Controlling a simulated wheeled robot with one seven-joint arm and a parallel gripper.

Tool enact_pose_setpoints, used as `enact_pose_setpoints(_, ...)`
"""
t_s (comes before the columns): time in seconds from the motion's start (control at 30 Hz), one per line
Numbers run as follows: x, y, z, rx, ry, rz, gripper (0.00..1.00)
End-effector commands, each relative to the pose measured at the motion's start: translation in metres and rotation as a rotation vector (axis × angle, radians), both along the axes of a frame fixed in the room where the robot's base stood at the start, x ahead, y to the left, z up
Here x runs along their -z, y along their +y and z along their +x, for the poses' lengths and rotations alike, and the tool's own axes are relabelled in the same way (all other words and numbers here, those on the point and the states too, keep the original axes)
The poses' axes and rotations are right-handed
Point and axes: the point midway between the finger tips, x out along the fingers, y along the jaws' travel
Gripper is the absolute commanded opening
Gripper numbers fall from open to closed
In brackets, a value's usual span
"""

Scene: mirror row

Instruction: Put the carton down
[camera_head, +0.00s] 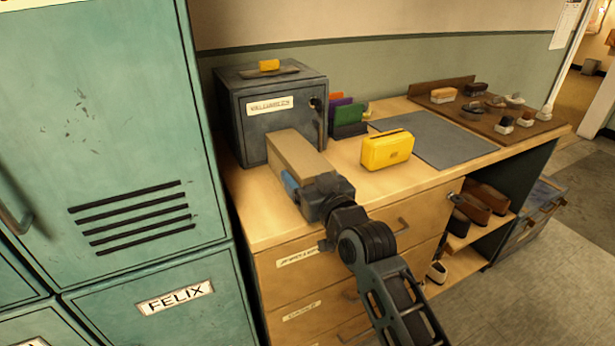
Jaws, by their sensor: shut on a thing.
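A long tan carton (297,156) is at the left part of the wooden desk top, just in front of a grey metal box. My gripper (305,186) is at the carton's near end, and my arm reaches in from the bottom right. The gripper is shut on the carton; its fingertips are mostly hidden by the wrist. I cannot tell whether the carton's underside touches the desk top (340,181).
The grey metal box (262,125) stands behind the carton, with a yellow item (269,65) on top. A yellow box (386,149) stands to the right, beside a grey mat (440,140). Upright colored folders (349,119) stand behind. Green lockers (110,130) border the left.

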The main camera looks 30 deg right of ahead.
Motion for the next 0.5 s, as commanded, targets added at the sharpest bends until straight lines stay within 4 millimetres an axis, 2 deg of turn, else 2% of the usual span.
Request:
enact_pose_setpoints(0.37, 0.0038, 0.0000, 0.0000, 0.000, -0.003, 0.000, 0.39)
enact_pose_setpoints(0.4, 0.0048, 0.0000, 0.0000, 0.000, -0.001, 0.000, 0.80)
enact_pose_setpoints(0.5, 0.0038, 0.0000, 0.0000, 0.000, -0.001, 0.000, 0.89)
